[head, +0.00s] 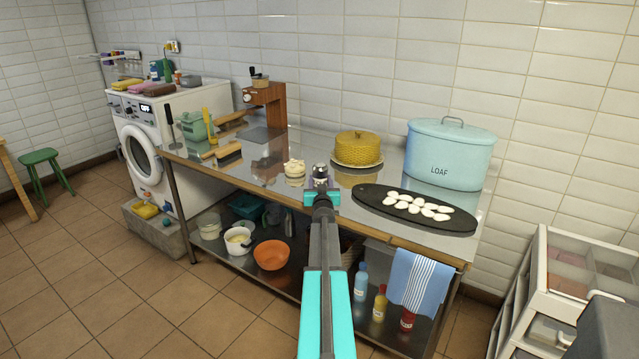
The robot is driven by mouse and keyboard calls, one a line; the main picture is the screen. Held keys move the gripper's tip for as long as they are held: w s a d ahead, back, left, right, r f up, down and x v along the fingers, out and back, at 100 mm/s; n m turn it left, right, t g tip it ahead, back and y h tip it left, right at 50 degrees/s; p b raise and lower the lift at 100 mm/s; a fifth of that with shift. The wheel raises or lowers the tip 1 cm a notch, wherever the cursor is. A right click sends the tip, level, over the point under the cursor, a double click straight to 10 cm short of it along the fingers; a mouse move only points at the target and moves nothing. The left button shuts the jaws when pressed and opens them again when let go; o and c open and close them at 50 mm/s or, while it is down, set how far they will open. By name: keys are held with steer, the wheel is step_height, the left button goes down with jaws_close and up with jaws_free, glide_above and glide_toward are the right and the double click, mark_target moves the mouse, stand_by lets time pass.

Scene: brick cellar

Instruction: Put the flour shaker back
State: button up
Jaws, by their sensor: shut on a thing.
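My gripper (321,184) is over the front edge of the steel table (235,180), seen from behind at the end of my arm. It is shut on a small metallic thing (320,170), which looks like the flour shaker. Only its upper part shows above the gripper; the rest is hidden. I cannot tell whether its base touches the table top. A stack of pale rounds (294,168) stands just left of it.
A yellow woven container (358,147), a dark board (385,215) with several white pieces and a blue LOAF bin (449,155) stand to the right. A striped towel (422,280) hangs from the front edge.

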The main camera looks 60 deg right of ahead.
steer(key=shift+f, duration=0.2)
steer(key=o, duration=1.1)
steer(key=shift+a+r, duration=0.1)
steer(key=shift+r, duration=0.1)
steer(key=shift+b+v, duration=0.9)
steer(key=shift+v, duration=5.05)
steer(key=shift+r, duration=0.15)
